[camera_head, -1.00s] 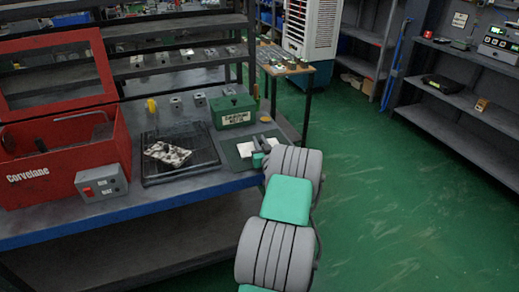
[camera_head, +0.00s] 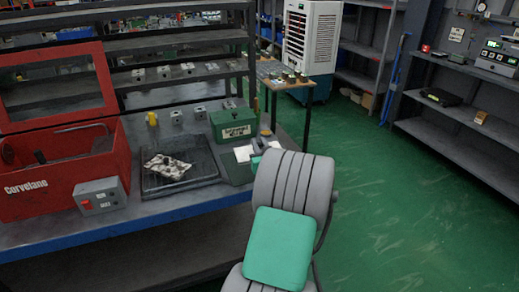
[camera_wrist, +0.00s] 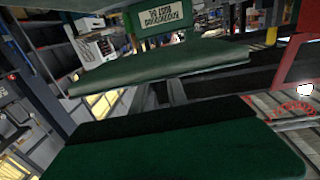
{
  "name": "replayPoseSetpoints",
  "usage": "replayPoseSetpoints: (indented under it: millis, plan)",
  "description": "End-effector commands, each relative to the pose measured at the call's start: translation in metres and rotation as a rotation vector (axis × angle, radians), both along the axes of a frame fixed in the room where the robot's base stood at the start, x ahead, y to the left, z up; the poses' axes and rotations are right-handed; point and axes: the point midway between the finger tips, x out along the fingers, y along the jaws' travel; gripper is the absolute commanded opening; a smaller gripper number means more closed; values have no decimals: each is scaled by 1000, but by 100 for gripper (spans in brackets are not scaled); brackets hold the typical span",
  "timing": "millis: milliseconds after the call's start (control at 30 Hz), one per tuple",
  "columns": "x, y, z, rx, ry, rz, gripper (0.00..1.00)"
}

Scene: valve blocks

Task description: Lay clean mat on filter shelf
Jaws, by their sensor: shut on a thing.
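A small white sheet (camera_head: 243,153), which looks like the clean mat, lies over a dark green pad at the bench's right end. My gripper (camera_head: 261,143) is at this sheet, low beside the green box, mostly hidden behind my grey arm. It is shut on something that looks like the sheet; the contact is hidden. In the wrist view, dark green slabs fill the foreground and no white sheet is clear between them. A mottled, stained mat (camera_head: 168,166) lies on a black tray (camera_head: 205,178) left of my gripper. I cannot tell which surface is the filter shelf.
A green labelled box (camera_head: 234,122) stands just behind my gripper; it also shows in the wrist view (camera_wrist: 158,20). A red open-lidded bin (camera_head: 55,180) and grey switch box (camera_head: 100,195) stand on the left. Small metal blocks stand behind the tray. Open green floor is to the right.

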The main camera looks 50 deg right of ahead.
Motion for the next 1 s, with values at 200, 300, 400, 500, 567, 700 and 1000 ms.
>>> replayPoseSetpoints:
  millis: [200,300,400,500,567,700,1000]
  plan:
    - [-28,35,21,-5,-2,-2,0]
    - [-33,43,25,-4,-2,-1,0]
    - [-35,47,27,-3,-2,0,0]
    - [-30,56,31,-3,-3,32,0]
    - [-24,68,30,0,-1,69,0]
    - [-12,113,2,5,-2,165,0]
    - [49,274,-2,-1,-3,480,0]
